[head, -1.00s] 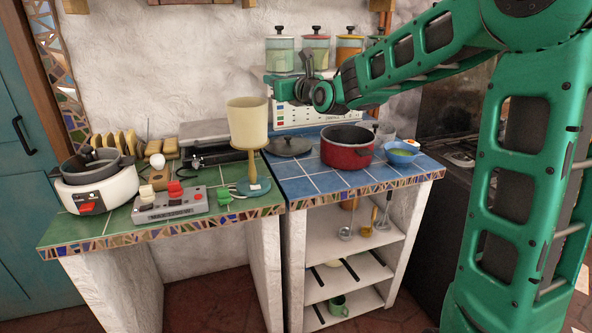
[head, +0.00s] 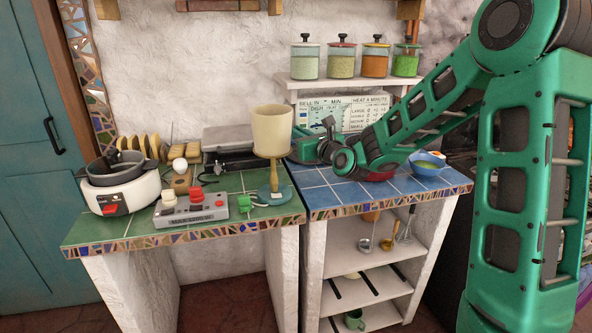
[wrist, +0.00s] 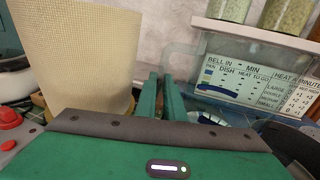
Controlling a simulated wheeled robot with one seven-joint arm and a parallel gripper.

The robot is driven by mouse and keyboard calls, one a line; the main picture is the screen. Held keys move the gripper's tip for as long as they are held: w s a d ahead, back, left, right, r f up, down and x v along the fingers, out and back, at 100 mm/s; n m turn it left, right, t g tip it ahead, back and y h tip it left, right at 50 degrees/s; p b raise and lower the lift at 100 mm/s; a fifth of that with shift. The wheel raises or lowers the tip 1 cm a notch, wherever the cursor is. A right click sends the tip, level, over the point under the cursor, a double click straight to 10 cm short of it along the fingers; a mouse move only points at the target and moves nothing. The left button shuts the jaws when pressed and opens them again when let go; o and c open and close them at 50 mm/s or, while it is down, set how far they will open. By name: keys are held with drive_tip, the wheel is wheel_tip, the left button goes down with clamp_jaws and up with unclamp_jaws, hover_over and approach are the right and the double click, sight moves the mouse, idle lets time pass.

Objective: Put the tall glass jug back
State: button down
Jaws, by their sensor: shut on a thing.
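The wrist view shows a faint clear outline with a squared loop, which looks like the handle of the tall glass jug (wrist: 184,47). It is just beyond the fingertips of my gripper (wrist: 162,88), whose two green fingers are close together on it. The rest of the jug is hard to make out against the pale wall. In the head view my gripper (head: 306,148) is low at the back of the counter, near the seam of the green and blue tiles. I cannot make out the jug there.
A cream-shaded lamp (head: 271,130) stands close left of my gripper. A red pot (head: 378,176) is mostly hidden behind my arm, beside a blue bowl (head: 428,165). Jars stand on the shelf (head: 340,82) above a printed panel (head: 352,112). Blue tiles in front are clear.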

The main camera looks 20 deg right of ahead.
wheel_tip(320, 180, down, 12)
drive_tip(key=shift+r, duration=0.15)
idle(0.5)
drive_tip(key=c, duration=1.9)
unclamp_jaws()
drive_tip(key=shift+o, duration=0.2)
